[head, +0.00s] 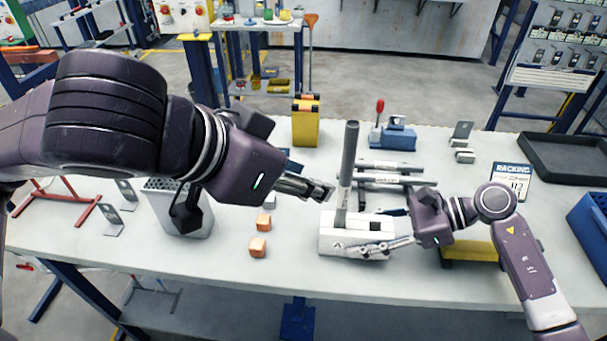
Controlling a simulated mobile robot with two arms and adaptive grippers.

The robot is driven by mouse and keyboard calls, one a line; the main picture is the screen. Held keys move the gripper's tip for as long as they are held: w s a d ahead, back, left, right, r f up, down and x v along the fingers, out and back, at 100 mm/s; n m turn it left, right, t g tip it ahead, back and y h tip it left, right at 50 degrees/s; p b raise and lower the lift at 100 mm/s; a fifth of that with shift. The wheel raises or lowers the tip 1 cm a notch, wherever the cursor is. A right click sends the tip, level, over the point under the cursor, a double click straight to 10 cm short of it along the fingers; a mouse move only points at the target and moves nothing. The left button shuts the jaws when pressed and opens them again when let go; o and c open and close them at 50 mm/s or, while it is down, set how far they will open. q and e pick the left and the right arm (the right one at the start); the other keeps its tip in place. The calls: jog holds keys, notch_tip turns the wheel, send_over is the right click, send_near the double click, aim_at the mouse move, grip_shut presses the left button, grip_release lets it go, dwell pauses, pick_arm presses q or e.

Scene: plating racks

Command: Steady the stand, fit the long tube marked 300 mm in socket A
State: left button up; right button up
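A long grey tube (349,150) stands nearly upright, tilted slightly, at the left part of the white stand (331,236). Its lower end meets the stand's top; how deep it sits is not clear, and no marking on it is readable. A dark square opening shows in the stand's top right of the tube. My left gripper (327,192) is just left of the tube, its fingertips close to it; whether they are open or shut is unclear. My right gripper (374,231) straddles the stand's right part, one finger along the front face, the other behind.
Other tubes (392,179) lie on a holder behind the stand. A yellow container (305,125), a blue fixture (393,139), a racking card (511,180) and a black tray (570,160) stand farther back. A blue bin (590,230) is at right.

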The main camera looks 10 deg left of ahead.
jog(key=o, duration=0.5)
jog(key=shift+d, duration=0.1)
